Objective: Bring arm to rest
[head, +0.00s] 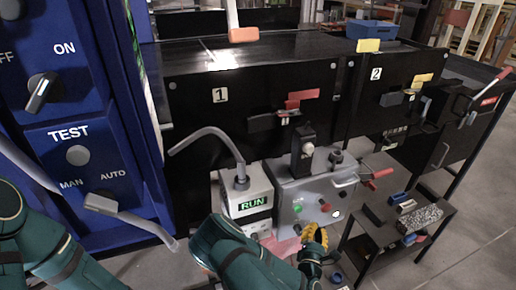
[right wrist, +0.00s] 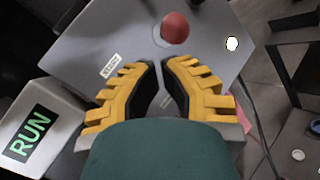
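My right arm (head: 235,250) reaches in from the bottom of the head view, with dark green links. Its gripper (head: 316,238), with yellow fingers, is just in front of the grey control box (head: 285,190). In the right wrist view, both yellow ribbed fingers (right wrist: 161,66) point toward the box face, below a red button (right wrist: 174,28). Their tips are close together with a narrow gap, and nothing shows between them. Whether they touch the box cannot be told. Green links of my left arm (head: 45,255) show at the lower left; its gripper is out of view.
A white RUN box (head: 257,186) stands left of the control box. A blue switch panel (head: 75,105) is at the left. Black conveyor housings (head: 225,125) numbered 1 and 2 stand behind. A low black table (head: 440,228) with small blocks stands at the right; floor shows beyond it.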

